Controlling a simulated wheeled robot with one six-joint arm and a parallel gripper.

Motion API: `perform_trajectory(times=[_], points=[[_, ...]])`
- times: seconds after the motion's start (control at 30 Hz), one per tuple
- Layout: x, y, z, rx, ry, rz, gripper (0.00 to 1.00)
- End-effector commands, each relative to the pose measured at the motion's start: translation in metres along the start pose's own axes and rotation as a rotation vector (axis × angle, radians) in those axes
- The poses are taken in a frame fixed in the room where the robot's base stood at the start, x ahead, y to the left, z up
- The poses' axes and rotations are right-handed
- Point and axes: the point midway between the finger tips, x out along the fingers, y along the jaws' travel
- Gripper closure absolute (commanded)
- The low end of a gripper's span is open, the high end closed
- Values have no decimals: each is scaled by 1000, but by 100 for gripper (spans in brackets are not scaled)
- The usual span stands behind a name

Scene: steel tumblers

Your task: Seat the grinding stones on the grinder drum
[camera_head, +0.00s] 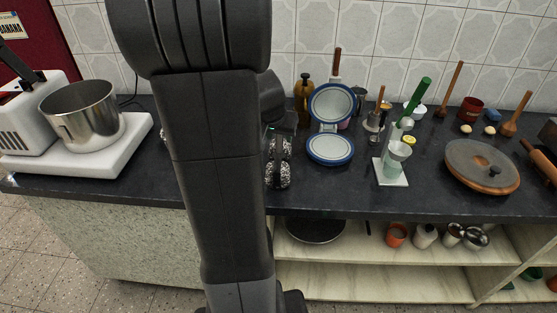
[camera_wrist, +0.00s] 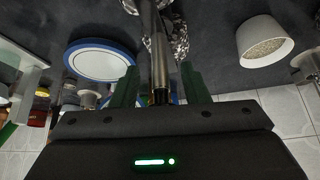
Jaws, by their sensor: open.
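The grinding stones (camera_head: 279,172) are dark, speckled rollers standing on the counter just right of my arm in the head view. In the wrist view the stones (camera_wrist: 179,40) show at the top, partly hidden behind a steel shaft (camera_wrist: 159,50). My gripper (camera_wrist: 160,85) is open, with one green finger on each side of the shaft and gaps visible between. In the head view my arm hides most of the gripper. The steel grinder drum (camera_head: 82,115) sits on a white base (camera_head: 75,157) at the counter's left.
A blue-rimmed round item with an upright lid (camera_head: 330,150) stands close right of the stones. A white cup of grainy contents (camera_wrist: 265,42) is near the gripper in the wrist view. A funnel stand (camera_head: 391,172) and a lidded round board (camera_head: 482,167) are farther right. Tiled wall behind.

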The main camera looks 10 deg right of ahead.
Motion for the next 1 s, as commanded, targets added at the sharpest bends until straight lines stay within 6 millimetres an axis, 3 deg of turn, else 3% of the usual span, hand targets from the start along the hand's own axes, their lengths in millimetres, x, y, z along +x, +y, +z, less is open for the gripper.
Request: perform_trajectory(times=[0.13,0.4,0.63,1.0], points=[[13,0,1,-1,-2,0,59],[15,0,0,-1,0,-1,59],[15,0,0,-1,0,-1,100],[15,-1,0,-1,2,-2,100]])
